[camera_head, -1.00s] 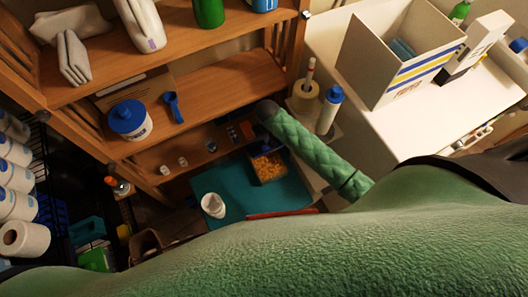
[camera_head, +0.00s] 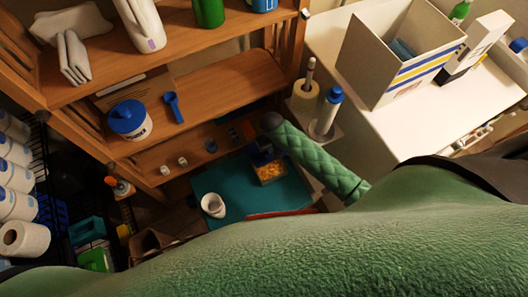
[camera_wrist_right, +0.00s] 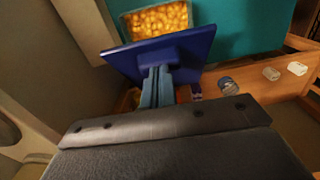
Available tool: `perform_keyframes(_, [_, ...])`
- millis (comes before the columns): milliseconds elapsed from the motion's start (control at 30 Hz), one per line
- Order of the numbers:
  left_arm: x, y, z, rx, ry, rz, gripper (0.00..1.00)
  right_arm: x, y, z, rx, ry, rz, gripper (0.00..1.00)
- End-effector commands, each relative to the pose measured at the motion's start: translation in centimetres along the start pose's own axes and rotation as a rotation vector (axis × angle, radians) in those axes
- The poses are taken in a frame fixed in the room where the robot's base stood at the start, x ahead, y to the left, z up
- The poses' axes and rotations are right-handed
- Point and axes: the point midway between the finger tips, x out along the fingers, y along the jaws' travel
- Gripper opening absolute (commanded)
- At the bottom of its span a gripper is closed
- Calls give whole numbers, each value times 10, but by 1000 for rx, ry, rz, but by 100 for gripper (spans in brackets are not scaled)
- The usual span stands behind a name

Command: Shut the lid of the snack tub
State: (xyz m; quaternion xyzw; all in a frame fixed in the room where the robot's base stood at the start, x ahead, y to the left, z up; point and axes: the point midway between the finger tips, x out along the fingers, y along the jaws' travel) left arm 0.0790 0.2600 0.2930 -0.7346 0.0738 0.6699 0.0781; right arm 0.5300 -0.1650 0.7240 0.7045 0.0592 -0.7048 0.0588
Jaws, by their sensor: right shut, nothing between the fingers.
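The snack tub (camera_head: 271,181) stands on a teal mat, its yellow snacks visible from above. Its dark blue lid (camera_head: 263,156) is raised on the side near the shelf; the tub is open. In the right wrist view the tub (camera_wrist_right: 190,12) is at the top, and the tilted lid (camera_wrist_right: 120,62) is between it and my right gripper (camera_wrist_right: 158,72). The gripper's fingers are shut and empty, their tips at the lid's outer face; contact looks likely but is partly hidden. In the head view the right gripper (camera_head: 262,143) is small and dark behind the tub. My left gripper is out of view.
The teal mat (camera_head: 235,185) also holds a white cup (camera_head: 213,205). A wooden shelf (camera_head: 225,85) stands behind, with a blue-lidded tub (camera_head: 130,120) and a blue scoop (camera_head: 174,107). A white bottle with a blue cap (camera_head: 326,112) stands close to my right arm.

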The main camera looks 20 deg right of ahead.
Motion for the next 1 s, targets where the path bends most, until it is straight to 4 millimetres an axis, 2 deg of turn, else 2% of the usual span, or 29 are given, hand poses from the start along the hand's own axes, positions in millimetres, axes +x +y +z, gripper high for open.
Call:
perform_keyframes(467, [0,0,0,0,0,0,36,5,0,6,0,0,1,0])
perform_keyframes(800, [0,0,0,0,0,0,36,21,0,20,0,-1,1,0])
perform_keyframes(1000, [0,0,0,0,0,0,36,23,0,22,0,1,1,0])
